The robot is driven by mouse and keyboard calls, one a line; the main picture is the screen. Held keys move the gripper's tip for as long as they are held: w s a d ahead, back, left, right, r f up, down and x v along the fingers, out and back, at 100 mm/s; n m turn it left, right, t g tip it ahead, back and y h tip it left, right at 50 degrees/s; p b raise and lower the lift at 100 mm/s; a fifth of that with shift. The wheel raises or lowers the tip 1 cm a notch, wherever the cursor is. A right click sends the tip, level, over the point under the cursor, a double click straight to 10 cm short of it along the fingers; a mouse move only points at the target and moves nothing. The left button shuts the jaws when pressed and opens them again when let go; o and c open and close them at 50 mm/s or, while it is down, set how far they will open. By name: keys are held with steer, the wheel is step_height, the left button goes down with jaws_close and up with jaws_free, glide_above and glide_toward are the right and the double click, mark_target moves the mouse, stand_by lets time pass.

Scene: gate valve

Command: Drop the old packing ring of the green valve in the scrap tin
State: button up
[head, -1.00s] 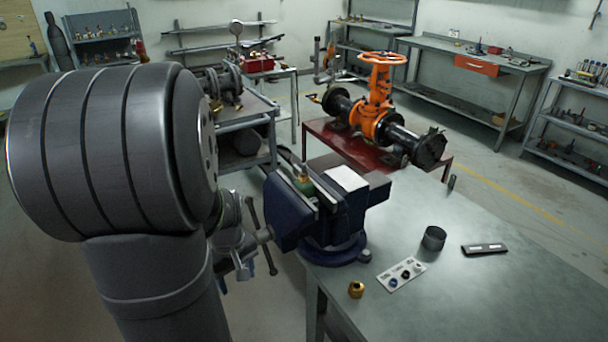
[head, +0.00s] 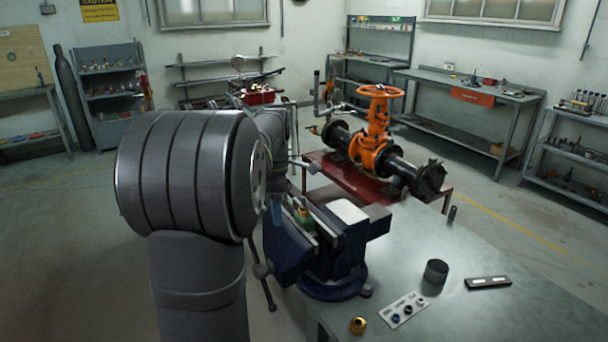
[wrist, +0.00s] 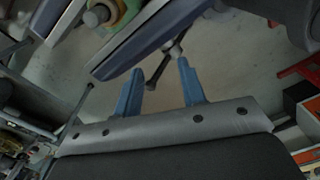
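The green valve (head: 304,214) is clamped in the blue vise (head: 345,255); its green and brass body (wrist: 122,14) also shows at the top of the wrist view. The old packing ring cannot be made out in either view. A dark open cylinder (head: 435,273), which looks like the scrap tin, stands on the bench right of the vise; its inside is too dark to read.
The grey bench (head: 470,320) holds a white card (head: 404,311) with small rings, a brass nut (head: 358,326) and a dark labelled bar (head: 488,282). The vise handle (head: 264,270) sticks out on the left side. An orange gate valve (head: 375,145) stands behind on a red stand.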

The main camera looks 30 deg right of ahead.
mark_target(304, 198)
steer(key=d+r+n, duration=0.2)
steer(key=d+r, duration=0.1)
steer(key=d, duration=0.1)
steer(key=d+r+n, duration=0.2)
steer(key=d+r, duration=0.1)
steer(key=r, duration=0.1)
steer(key=shift+d+n, duration=0.3)
steer(key=shift+d, duration=0.05)
steer(key=shift+f, duration=3.35)
steer(key=c, duration=0.7)
steer(key=shift+c, duration=0.2)
